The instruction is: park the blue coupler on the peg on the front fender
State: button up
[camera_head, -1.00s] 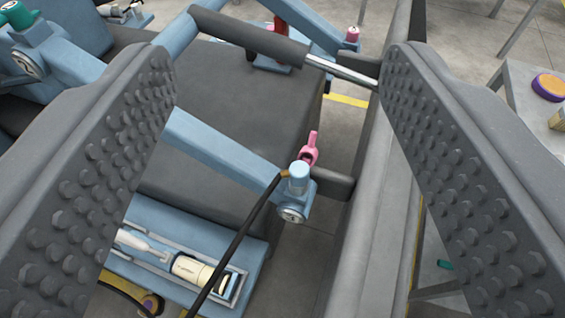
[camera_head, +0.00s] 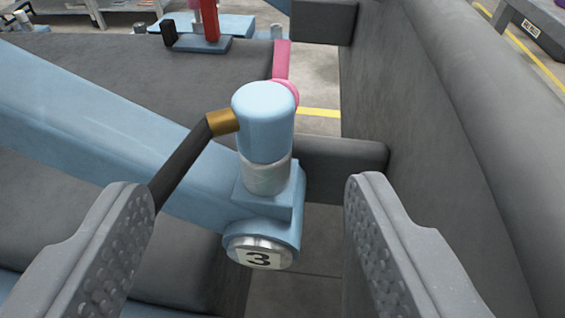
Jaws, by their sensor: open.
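The blue coupler (camera_head: 264,118) is a light blue capped cylinder with a pale grey collar. It stands upright on a small blue block at the end of a light blue arm (camera_head: 110,135). A round plate marked 3 (camera_head: 259,253) faces me below it. A dark hose (camera_head: 182,160) with a brass end joins the coupler's left side. My gripper (camera_head: 245,190) is open, with one studded finger on each side of the coupler and nothing held. The fingertips appear nearer to me than the coupler. I cannot make out the fender peg.
A pink lever (camera_head: 283,70) is just behind the coupler. A dark grey stub (camera_head: 340,168) sticks out beside it on the right, near a long grey wall (camera_head: 425,150). A red post on a blue base (camera_head: 208,43) stands at the back.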

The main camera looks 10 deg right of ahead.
aim_at(263, 95)
jog(key=b+x, duration=0.1)
jog(key=x, duration=0.8)
jog(key=b+x, duration=0.2)
jog(key=x, duration=0.1)
jog(key=shift+s+d+f, duration=0.1)
jog(key=shift+d+f, duration=0.2)
jog(key=shift+w, duration=0.7)
jog(key=c, duration=1.2)
jog(key=shift+c, duration=0.2)
